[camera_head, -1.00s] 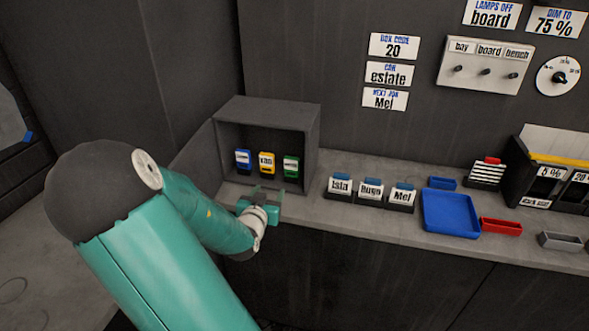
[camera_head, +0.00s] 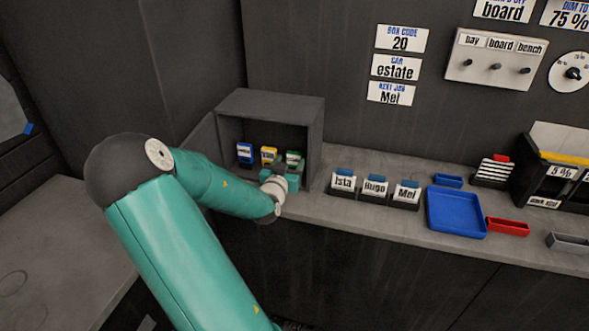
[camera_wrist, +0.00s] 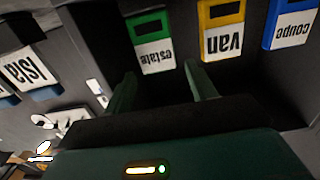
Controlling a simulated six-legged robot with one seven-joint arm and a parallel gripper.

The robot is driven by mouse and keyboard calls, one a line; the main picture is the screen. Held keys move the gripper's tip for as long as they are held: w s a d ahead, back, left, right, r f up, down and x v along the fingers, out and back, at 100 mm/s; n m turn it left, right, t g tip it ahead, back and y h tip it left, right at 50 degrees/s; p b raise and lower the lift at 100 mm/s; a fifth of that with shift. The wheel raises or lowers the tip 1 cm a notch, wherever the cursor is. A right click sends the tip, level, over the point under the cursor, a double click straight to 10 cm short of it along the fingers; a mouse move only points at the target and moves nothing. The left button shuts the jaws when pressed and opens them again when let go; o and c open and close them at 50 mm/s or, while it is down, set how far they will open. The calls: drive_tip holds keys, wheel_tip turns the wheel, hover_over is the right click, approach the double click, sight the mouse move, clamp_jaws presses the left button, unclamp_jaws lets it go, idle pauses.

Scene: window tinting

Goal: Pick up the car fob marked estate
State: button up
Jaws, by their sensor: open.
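The estate fob (camera_wrist: 150,42) is green with a white label and hangs in the dark open box (camera_head: 318,118). In the wrist view it stands ahead of my gripper (camera_wrist: 163,85), roughly between the two fingers and nearer the left one. In the head view the green fob (camera_head: 294,157) is partly hidden by my gripper (camera_head: 284,172), which is at the box's open front. My gripper is open and its fingers look empty. The yellow van fob (camera_wrist: 222,38) and blue coupe fob (camera_wrist: 291,24) hang beside the estate fob.
The box's right side wall is close to my gripper. Card holders marked Ista, Hugo and Mel (camera_head: 374,190) stand on the counter to the right, then a blue tray (camera_head: 456,212) and a red tray (camera_head: 508,227). A wall sign (camera_head: 395,68) reads "car estate".

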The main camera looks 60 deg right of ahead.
sight(294, 152)
drive_tip(key=d, duration=0.5)
drive_tip(key=shift+w+f, duration=0.2)
drive_tip(key=shift+w, duration=0.05)
drive_tip(key=c, duration=1)
drive_tip(key=shift+c, duration=0.2)
drive_tip(key=shift+r, duration=0.15)
drive_tip(key=shift+r, duration=0.65)
drive_tip(key=s+a+r, duration=0.3)
drive_tip(key=a+r, duration=0.8)
drive_tip(key=a, duration=0.2)
drive_tip(key=shift+s+a+r, duration=0.2)
drive_tip(key=shift+s+a, duration=0.05)
drive_tip(key=shift+s, duration=0.05)
